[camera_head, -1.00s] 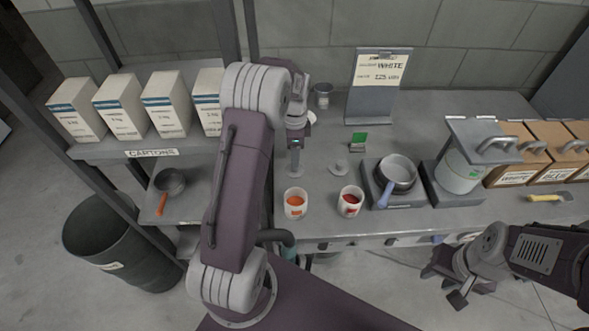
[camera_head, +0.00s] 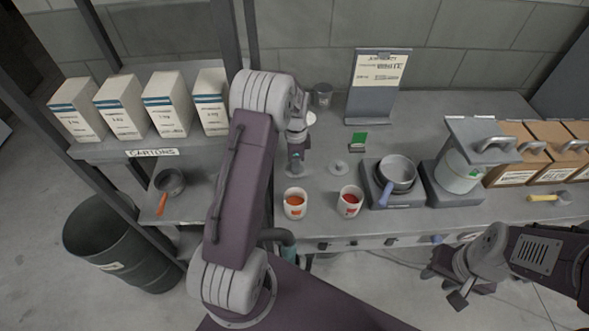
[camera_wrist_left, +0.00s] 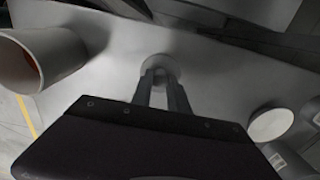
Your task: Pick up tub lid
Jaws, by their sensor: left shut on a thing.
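A small pale round lid (camera_wrist_left: 160,66) lies under my left gripper in the left wrist view, between the fingertips. My left gripper (camera_head: 296,170) points down over the counter and is shut on this lid's raised middle. Whether the lid touches the counter cannot be told; the gripper mostly hides it in the head view. A second small round lid with a knob (camera_head: 338,167) lies on the counter just to the right. My right gripper (camera_head: 446,287) is open and empty, low in front of the counter.
A white tub with orange contents (camera_head: 295,203) and one with red contents (camera_head: 350,201) stand near the front edge. A pan (camera_head: 397,174) and large pot (camera_head: 460,170) stand right. Cartons (camera_head: 166,103) fill the left shelf. Counter between lid and sign stand (camera_head: 376,103) is mostly clear.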

